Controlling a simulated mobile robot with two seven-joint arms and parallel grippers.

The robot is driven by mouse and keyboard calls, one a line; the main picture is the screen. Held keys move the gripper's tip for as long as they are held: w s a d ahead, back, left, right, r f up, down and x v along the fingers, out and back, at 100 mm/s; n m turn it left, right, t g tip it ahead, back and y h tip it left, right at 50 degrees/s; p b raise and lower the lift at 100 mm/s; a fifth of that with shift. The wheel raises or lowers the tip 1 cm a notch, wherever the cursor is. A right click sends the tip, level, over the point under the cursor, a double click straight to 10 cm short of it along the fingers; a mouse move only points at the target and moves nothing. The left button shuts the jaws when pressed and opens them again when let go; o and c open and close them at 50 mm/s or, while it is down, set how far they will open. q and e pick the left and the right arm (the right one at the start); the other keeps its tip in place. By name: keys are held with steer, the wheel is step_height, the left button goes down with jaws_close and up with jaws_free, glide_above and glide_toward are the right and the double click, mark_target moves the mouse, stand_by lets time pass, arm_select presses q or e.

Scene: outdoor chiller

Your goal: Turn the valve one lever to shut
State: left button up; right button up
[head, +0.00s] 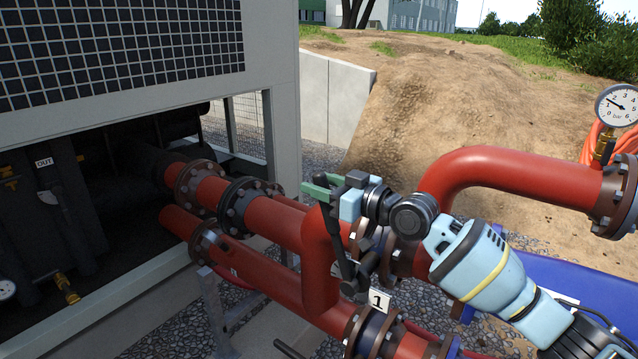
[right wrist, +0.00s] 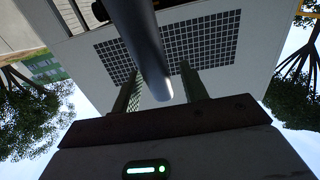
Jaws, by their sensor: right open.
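The valve one lever (head: 337,240) is a dark handle. It rises from its valve on the red pipe, tilted up and left, beside the white tag (head: 379,300) marked 1. My right gripper (head: 325,191) is at the lever's upper end, its green fingers apart. In the right wrist view the lever (right wrist: 143,42) comes in from the top, and its rounded end lies between the two fingers of the right gripper (right wrist: 160,90). A gap shows on each side of it; the fingers do not appear to clamp it. My left gripper is not in view.
Red flanged pipes (head: 270,221) run from the chiller housing (head: 283,90) towards the front. A curved red pipe (head: 500,166) and a pressure gauge (head: 617,105) stand to the right. A blue pipe (head: 570,280) lies under my right arm. Gravel and bare earth lie beyond.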

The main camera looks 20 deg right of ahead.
steer(key=shift+w+a, duration=0.25)
steer(key=shift+w, duration=0.1)
steer(key=shift+c, duration=0.2)
jaws_close()
steer(key=shift+f, duration=0.1)
stand_by(1.0)
